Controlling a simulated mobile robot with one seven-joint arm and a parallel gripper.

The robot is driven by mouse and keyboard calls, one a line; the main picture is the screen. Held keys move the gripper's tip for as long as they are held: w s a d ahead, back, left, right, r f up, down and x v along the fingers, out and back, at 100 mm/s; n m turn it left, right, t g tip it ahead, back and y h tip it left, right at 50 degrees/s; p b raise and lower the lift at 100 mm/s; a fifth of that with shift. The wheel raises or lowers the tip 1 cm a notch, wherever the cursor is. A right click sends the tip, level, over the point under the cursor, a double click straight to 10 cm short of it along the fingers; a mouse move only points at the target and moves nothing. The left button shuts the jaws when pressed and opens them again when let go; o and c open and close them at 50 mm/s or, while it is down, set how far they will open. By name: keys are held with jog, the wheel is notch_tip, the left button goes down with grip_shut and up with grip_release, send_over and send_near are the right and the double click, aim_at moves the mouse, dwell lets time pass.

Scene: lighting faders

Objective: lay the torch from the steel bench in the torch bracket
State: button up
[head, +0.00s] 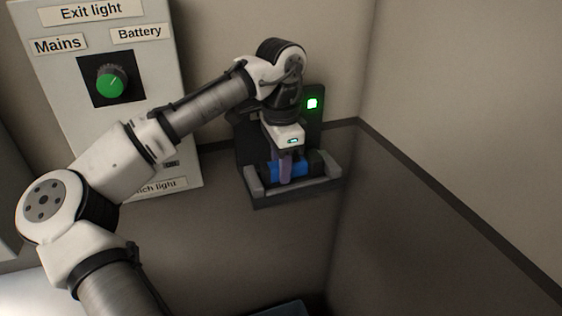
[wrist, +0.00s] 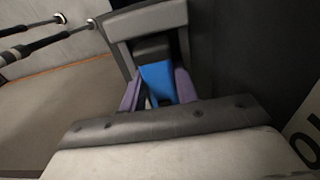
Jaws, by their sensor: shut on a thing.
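The torch (head: 273,171) has a blue middle and dark ends. It lies level across the torch bracket (head: 296,190), behind its grey front lip and in front of its dark back plate. I cannot tell whether its full weight rests there. My gripper (head: 285,172) points down from above, its purple fingers shut on the blue middle. In the wrist view the blue of the torch (wrist: 157,82) shows between the fingers (wrist: 157,90), with the grey bracket frame (wrist: 155,20) beyond. A green light (head: 312,103) glows on the bracket's back plate.
A pale panel (head: 145,82) with a green knob (head: 111,85) and labels stands left of the bracket, behind my arm. A bare wall (head: 470,120) is to the right. Dark floor (head: 250,250) lies open below the bracket. Two rod-like things (wrist: 45,42) show at the wrist view's upper left.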

dwell(0.3)
jog(key=o, duration=1.2)
jog(key=shift+c, duration=0.2)
jog(key=shift+o, duration=0.4)
jog(key=shift+f, duration=0.1)
jog(key=shift+o, duration=1.2)
notch_tip(320, 180, up, 6)
jog(key=p, duration=0.6)
jog(key=shift+p, duration=0.3)
